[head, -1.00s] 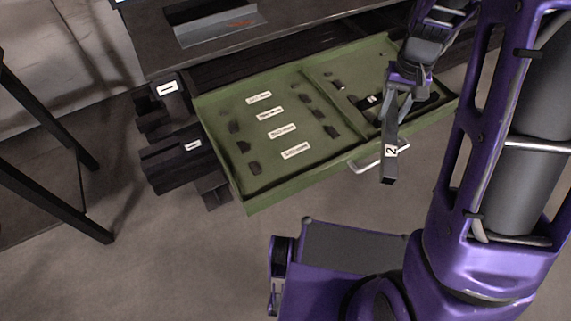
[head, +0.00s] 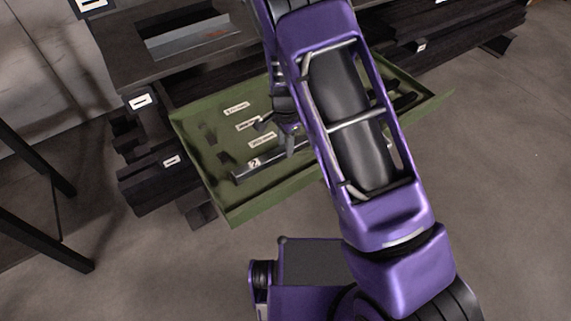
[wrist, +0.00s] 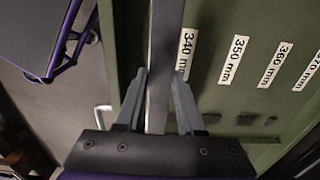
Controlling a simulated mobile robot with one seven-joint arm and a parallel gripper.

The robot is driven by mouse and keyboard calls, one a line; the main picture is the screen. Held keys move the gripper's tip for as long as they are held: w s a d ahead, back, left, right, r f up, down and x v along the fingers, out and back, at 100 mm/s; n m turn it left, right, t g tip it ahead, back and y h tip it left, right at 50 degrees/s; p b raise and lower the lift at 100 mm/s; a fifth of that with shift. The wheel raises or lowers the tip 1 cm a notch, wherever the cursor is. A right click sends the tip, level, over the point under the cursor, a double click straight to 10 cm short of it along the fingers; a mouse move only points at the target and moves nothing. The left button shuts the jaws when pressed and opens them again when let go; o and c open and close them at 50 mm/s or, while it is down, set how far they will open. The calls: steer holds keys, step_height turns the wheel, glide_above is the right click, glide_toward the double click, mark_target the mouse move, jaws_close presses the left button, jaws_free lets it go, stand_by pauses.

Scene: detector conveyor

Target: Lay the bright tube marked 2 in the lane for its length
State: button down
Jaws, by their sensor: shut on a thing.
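The tube marked 2 (head: 254,163) is a grey bar with a white number tag. It is over the left part of the open green drawer (head: 240,212), near its front. My gripper (wrist: 158,95) is shut on the tube, with one finger on each side. In the wrist view the tube (wrist: 164,45) runs upright in the picture, just left of the 340 mm label (wrist: 187,54). The 350 mm label (wrist: 232,60), 360 mm label (wrist: 275,65) and 370 mm label (wrist: 307,72) follow to the right. I cannot tell whether the tube touches the drawer floor.
My arm hides the drawer's middle. A dark bench with a recessed slot (head: 190,38) stands behind the drawer. Dark beams lie left of it (head: 155,178). The drawer handle (wrist: 103,108) shows in the wrist view.

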mark_target(286, 168)
steer(key=shift+f+b, duration=0.5)
steer(key=shift+f, duration=2.95)
steer(key=shift+f, duration=0.1)
steer(key=c, duration=0.5)
jaws_free()
steer(key=shift+f, duration=0.1)
step_height(286, 168, up, 12)
steer(key=shift+r+p, duration=0.2)
steer(key=shift+p, duration=0.8)
